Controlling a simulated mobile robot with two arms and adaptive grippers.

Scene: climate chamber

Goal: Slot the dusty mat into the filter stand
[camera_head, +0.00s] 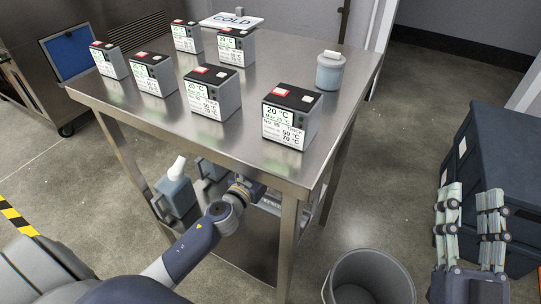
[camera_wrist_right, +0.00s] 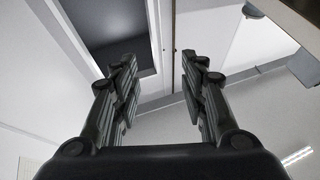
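I cannot make out the dusty mat or the filter stand in either view. My right gripper (camera_head: 471,194) is at the right of the head view, in front of a dark blue-grey cabinet. Its two fingers are apart with nothing between them. The right wrist view also shows the right gripper (camera_wrist_right: 160,62) open and empty, pointing at pale panels and a dark opening. My left arm reaches under the front edge of the steel table (camera_head: 235,140).
A grey bin (camera_head: 369,278) stands at front right, near the cabinet (camera_head: 500,150). Floor between table and cabinet is clear.

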